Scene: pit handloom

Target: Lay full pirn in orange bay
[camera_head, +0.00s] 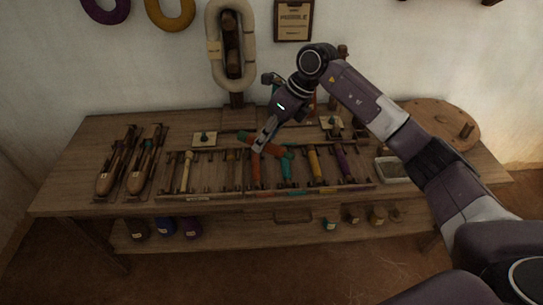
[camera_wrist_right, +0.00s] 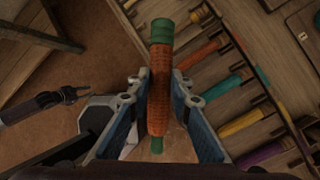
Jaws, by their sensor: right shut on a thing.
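My right gripper (camera_head: 262,142) is over the pirn rack on the table. It is shut on a full orange pirn with green ends (camera_wrist_right: 161,85), which shows upright between the blue-grey fingers in the right wrist view. In the head view this held pirn (camera_head: 273,149) is slanted above the rack and partly hidden by the gripper. Below it in the rack is the bay with an orange piece (camera_head: 256,170), also seen in the right wrist view (camera_wrist_right: 200,53). A dark gripper, apparently my left one (camera_wrist_right: 72,94), shows in the right wrist view; its jaw state is unclear.
Neighbouring bays hold a teal piece (camera_head: 286,168), a yellow piece (camera_head: 314,163) and a purple piece (camera_head: 341,162). Shuttles (camera_head: 111,170) lie at the left. A small tray (camera_head: 392,170) and a round board (camera_head: 440,128) are at the right.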

